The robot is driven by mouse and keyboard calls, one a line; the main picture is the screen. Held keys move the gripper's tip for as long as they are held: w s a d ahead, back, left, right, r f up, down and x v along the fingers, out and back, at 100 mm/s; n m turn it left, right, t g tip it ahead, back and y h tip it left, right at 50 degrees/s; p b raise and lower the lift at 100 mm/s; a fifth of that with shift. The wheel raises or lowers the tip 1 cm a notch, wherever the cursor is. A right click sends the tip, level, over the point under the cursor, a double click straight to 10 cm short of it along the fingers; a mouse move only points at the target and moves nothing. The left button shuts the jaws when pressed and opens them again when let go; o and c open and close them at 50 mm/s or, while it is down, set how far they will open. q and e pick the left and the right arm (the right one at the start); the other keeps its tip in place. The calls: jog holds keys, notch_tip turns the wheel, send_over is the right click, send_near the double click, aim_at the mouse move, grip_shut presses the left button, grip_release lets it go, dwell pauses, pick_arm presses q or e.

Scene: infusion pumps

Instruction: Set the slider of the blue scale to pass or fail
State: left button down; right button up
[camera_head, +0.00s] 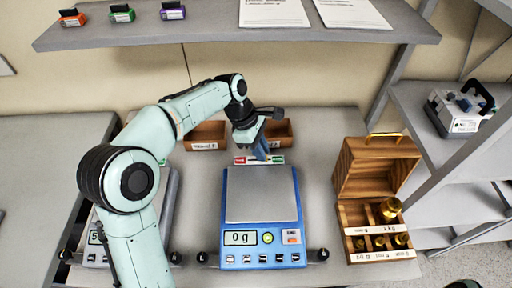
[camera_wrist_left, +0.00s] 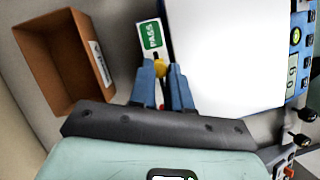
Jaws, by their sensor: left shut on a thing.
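The blue scale (camera_head: 262,207) stands on the table in the middle of the head view, with a bare grey plate and a display reading 0 g. Behind its plate lies a small label strip, with a red end (camera_head: 240,161) at left and a green end (camera_head: 277,159) at right. In the left wrist view the green end reads PASS (camera_wrist_left: 151,36). My left gripper (camera_head: 261,154) is above the middle of the strip. In the left wrist view its blue fingers are shut on the yellow slider (camera_wrist_left: 160,68), and they partly hide the red end. My right gripper is not in view.
Two brown bins stand behind, one at left (camera_head: 207,134) and one partly hidden by my gripper (camera_head: 279,133). An open wooden weight box (camera_head: 372,166) stands right of the scale. Another scale (camera_head: 92,257) is partly behind my left arm. A shelf (camera_head: 230,33) hangs above the table.

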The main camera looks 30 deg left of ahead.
pick_arm(q)
jog(key=shift+w+d+r+p, duration=0.1)
jog(key=shift+w+d+p, duration=0.25)
jog(key=shift+d, duration=0.2)
jog(key=shift+w+d+p, duration=0.2)
jog(key=shift+w+d, duration=0.15)
jog(key=shift+d, duration=0.2)
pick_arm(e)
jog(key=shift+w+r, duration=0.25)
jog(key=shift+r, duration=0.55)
pick_arm(q)
jog(key=c, duration=1)
grip_release()
jog(key=shift+c, duration=0.2)
jog(key=shift+a+r, duration=0.2)
jog(key=shift+r, duration=0.2)
jog(key=v, duration=0.4)
jog(key=shift+a+r+p, duration=0.1)
jog(key=shift+a+p, duration=0.3)
jog(key=shift+a, duration=0.1)
jog(key=s+a, duration=0.2)
jog(key=a, duration=0.8)
jog(key=shift+a, duration=0.35)
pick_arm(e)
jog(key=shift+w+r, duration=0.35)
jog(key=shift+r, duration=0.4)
